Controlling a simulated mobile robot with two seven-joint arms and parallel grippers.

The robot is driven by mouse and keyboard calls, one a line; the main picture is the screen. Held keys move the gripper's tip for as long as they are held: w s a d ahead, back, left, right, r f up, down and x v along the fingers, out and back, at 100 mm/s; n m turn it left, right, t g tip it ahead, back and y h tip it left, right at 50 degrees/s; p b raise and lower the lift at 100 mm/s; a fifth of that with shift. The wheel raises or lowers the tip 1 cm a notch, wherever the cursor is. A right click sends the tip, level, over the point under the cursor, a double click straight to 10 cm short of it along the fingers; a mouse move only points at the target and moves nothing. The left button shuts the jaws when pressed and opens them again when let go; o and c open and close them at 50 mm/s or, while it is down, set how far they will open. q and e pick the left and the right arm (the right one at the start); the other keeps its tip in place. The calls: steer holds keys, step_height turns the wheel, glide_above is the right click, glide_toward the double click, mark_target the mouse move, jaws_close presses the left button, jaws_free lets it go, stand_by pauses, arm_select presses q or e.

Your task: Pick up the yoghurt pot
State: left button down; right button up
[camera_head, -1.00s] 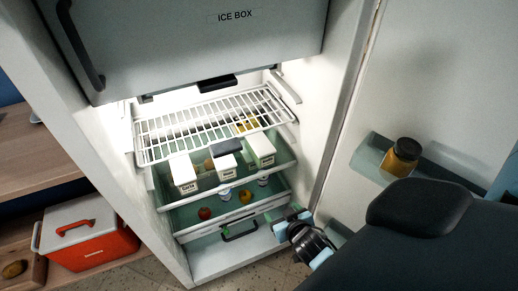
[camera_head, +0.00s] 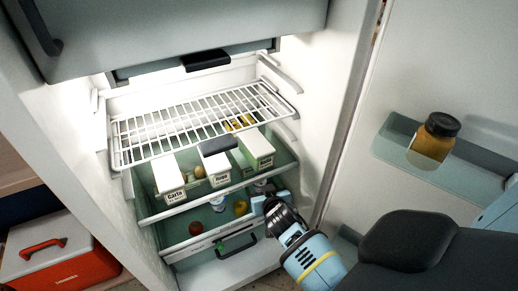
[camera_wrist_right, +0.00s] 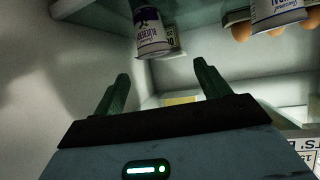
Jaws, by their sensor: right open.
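A small white yoghurt pot with dark purple lettering (camera_wrist_right: 152,34) shows in the wrist view, just beyond my right fingertips and between their lines. A second white pot (camera_wrist_right: 278,12) shows at the top right there. In the head view, a white and blue pot (camera_head: 260,186) stands inside the fridge near my right gripper, and another (camera_head: 218,204) stands further left. My right gripper (camera_head: 264,205) is at the front right of the lower shelf. In the wrist view its fingers (camera_wrist_right: 163,90) are apart with nothing between them. My left gripper is out of view.
White cartons (camera_head: 168,176) stand under a white wire shelf (camera_head: 200,122). A red apple (camera_head: 195,228) and a yellow fruit (camera_head: 240,208) lie left of my gripper. Eggs (camera_wrist_right: 240,30) show in the wrist view. The open door holds a jar (camera_head: 435,138) at right.

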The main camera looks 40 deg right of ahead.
mark_target(261, 183)
steer(key=x, duration=0.1)
steer(key=b+x, duration=0.1)
steer(key=x, duration=0.1)
steer(key=b+x, duration=0.1)
steer(key=x, duration=0.1)
steer(key=shift+s+d+f, duration=0.25)
steer(key=shift+s, duration=0.1)
steer(key=shift+w+d, duration=0.1)
steer(key=shift+w, duration=0.15)
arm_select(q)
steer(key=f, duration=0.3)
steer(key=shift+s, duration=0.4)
arm_select(e)
steer(key=c, duration=1.1)
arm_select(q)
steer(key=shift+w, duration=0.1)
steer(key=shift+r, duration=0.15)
arm_select(e)
steer(key=shift+r, duration=0.1)
